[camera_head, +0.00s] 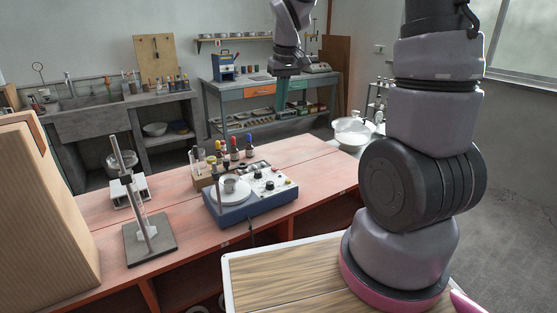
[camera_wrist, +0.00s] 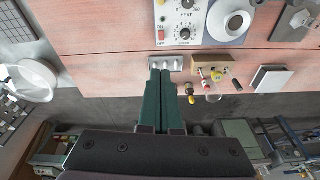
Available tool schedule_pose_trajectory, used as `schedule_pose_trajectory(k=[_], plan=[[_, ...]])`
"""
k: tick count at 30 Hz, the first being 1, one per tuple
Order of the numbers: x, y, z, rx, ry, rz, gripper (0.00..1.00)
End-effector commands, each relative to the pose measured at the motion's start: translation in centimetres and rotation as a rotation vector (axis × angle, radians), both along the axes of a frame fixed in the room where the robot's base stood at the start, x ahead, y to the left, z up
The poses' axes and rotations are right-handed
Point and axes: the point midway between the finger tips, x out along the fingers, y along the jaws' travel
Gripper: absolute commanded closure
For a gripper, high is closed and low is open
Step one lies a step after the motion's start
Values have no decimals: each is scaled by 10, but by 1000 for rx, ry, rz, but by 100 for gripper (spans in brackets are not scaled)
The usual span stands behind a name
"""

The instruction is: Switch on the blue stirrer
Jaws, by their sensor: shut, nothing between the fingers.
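The blue stirrer (camera_head: 250,212) stands on the near pink-topped bench, with a round white plate and a small vessel on it. Its pale front panel has black knobs, and a small red spot shows near its right end.
A metal stand (camera_head: 150,243) and a white block (camera_head: 128,191) are left. A white bowl (camera_head: 352,135) is at the right. Bench around the stirrer's right is clear.

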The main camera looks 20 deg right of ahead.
Motion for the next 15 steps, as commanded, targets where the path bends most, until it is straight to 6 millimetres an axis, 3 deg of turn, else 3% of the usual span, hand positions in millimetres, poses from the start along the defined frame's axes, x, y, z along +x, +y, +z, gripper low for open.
schedule_pose_trajectory(k=[1, 6, 15], plan=[[8, 4, -15, -9, 24, 28, 100], [24, 13, -49, -28, 68, 99, 100], [30, 18, -65, -37, 87, 133, 100]])
